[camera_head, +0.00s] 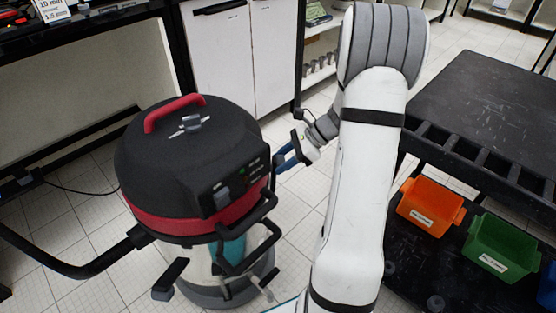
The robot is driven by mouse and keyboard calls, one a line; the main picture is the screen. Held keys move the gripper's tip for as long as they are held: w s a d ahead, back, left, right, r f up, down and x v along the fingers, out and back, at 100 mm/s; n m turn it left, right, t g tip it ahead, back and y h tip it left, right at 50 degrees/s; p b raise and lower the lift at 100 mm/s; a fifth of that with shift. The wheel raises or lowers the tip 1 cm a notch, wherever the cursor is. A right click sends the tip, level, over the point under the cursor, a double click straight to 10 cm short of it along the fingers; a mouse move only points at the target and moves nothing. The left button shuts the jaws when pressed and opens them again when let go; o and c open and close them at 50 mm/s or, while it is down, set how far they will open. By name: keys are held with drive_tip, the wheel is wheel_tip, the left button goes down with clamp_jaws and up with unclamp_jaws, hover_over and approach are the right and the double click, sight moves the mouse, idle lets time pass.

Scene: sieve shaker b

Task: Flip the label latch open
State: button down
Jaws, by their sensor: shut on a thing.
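A drum-shaped machine (150,160) with a black domed lid, red handle and red band stands on the floor at left centre. My gripper (281,163), with blue fingers, reaches in at the lid's right side, just right of the control panel (236,185). It is shut on a small part at the machine's edge, which appears to be the latch. The latch is too small and too covered by the fingers to tell its shape or angle. A label on it cannot be made out.
Black bars and a bent tube (85,268) stick out from the machine's front and left. A black cart (490,120) stands at right, with an orange bin (432,205) and a green bin (502,246) below. White cabinets (235,55) stand behind.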

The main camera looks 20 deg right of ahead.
drive_tip(key=s+d+f+p, duration=0.2)
drive_tip(key=d+f+p, duration=0.1)
drive_tip(key=d, duration=0.2)
drive_tip(key=shift+d+f+y, duration=0.15)
drive_tip(key=shift+y, duration=0.25)
idle(0.4)
drive_tip(key=c, duration=0.8)
unclamp_jaws()
drive_tip(key=shift+c, duration=0.2)
drive_tip(key=shift+w, duration=0.1)
